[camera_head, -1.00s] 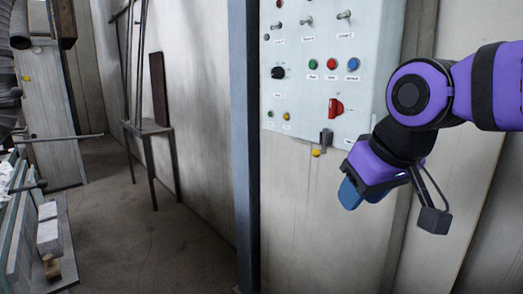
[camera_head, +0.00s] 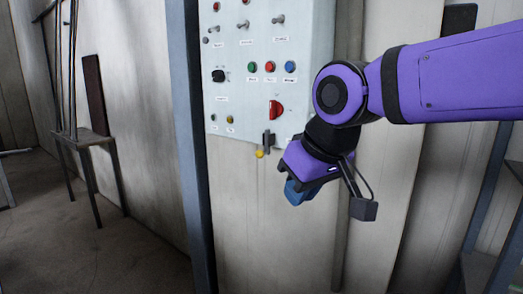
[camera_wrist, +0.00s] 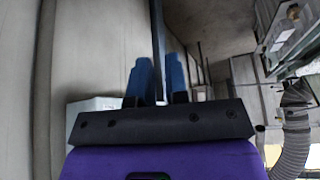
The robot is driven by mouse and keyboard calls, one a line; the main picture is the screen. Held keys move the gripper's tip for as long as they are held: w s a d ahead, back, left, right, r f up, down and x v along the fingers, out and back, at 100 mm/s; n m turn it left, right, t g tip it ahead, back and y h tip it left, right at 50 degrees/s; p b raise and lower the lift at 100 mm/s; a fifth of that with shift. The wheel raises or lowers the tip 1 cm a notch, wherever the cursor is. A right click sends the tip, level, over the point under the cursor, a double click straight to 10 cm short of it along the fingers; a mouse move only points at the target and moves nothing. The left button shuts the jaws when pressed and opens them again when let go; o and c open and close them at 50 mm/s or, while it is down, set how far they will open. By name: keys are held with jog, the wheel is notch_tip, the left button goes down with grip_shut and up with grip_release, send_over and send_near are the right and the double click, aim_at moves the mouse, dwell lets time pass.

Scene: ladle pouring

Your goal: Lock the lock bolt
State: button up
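A small dark latch-like part (camera_head: 268,140) sits at the lower edge of the pale control panel (camera_head: 240,105), with a yellow knob (camera_head: 260,154) just below it. It may be the lock bolt; it is too small to tell its state. My gripper (camera_head: 297,192) hangs to the right of and below this part in the head view, apart from it, pointing down and left. In the wrist view my two blue fingers (camera_wrist: 159,62) stand a little apart with nothing between them. The latch-like part cannot be made out there.
The panel carries several buttons and a red switch (camera_head: 276,110). A blue-grey post (camera_head: 190,140) stands at its left. A metal stand (camera_head: 85,140) is further left, with clear floor in front. A grey ribbed hose (camera_wrist: 292,135) shows right in the wrist view.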

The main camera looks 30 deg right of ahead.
jog(key=shift+w+d+f, duration=0.1)
jog(key=shift+w+f, duration=0.05)
jog(key=shift+f, duration=0.1)
grip_shut()
jog(key=w+d+f+n+g+h, duration=0.35)
jog(key=w+f+n+h, duration=0.2)
jog(key=f, duration=0.25)
jog(key=w+d+f+n+g+h, duration=0.3)
jog(key=w+f+n+g+h, duration=0.15)
jog(key=f+h, duration=0.3)
jog(key=w+a+r+n+t+h, duration=0.2)
jog(key=w+a+n+t+h, duration=0.6)
jog(key=n+t, duration=0.6)
jog(key=shift+w+a+r+t, duration=0.3)
jog(key=shift+w+a+t, duration=0.25)
jog(key=shift+w+t, duration=0.15)
jog(key=x, duration=1.4)
